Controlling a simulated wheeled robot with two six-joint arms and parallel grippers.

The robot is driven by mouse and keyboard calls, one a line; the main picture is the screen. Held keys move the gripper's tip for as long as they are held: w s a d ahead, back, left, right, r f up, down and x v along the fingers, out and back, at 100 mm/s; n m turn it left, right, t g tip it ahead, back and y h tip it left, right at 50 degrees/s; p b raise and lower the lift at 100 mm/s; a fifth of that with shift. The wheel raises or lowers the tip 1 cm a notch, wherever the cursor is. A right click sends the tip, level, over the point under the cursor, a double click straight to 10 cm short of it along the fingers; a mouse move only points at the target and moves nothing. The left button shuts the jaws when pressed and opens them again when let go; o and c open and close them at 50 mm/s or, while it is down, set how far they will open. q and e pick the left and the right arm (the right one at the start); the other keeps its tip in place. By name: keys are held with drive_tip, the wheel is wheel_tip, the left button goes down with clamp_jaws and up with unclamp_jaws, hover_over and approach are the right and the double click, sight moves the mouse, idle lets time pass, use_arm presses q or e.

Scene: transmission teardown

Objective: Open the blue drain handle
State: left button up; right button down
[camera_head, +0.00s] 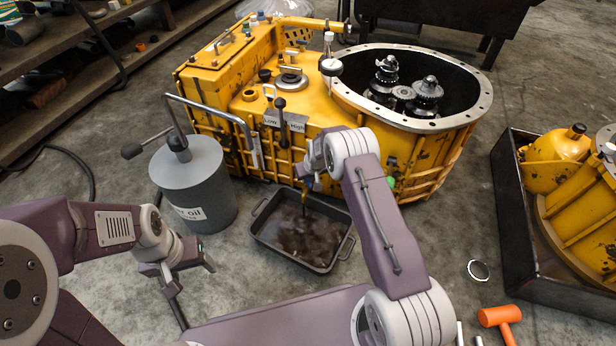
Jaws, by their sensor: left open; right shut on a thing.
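The yellow transmission housing (300,105) stands on the floor, with its round opening at the right. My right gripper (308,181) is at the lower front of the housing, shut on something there. The blue drain handle cannot be made out; the gripper and wrist cover that spot. A black drain pan (268,247) lies on the floor under this spot, with dark liquid in it. A thin brownish streak (303,208) shows between the gripper and the pan. My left gripper (190,278) is open and empty, left of the pan and in front of the oil canister.
A grey oil canister (193,180) with a bent pipe and handle stands left of the pan. A dark crate (515,225) with yellow parts is at the right. An orange mallet (500,317) and a round ring (479,270) lie on the floor. Shelves (75,75) line the upper left.

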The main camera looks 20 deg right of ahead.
drive_tip(key=shift+a+r+m+p, duration=0.1)
drive_tip(key=shift+r+m+p, duration=0.15)
drive_tip(key=shift+m+p, duration=0.45)
drive_tip(key=shift+f+h+p, duration=0.1)
drive_tip(key=shift+h+p, duration=0.25)
drive_tip(key=shift+h, duration=0.05)
drive_tip(key=shift+f+m, duration=0.15)
drive_tip(key=shift+m, duration=0.45)
drive_tip(key=shift+a+f+m+h+b, duration=0.15)
drive_tip(key=shift+m+h+b, duration=0.35)
drive_tip(key=shift+m+b, duration=0.55)
drive_tip(key=shift+m+g+h+b, duration=0.4)
drive_tip(key=shift+m+b, duration=0.4)
drive_tip(key=shift+m, duration=0.35)
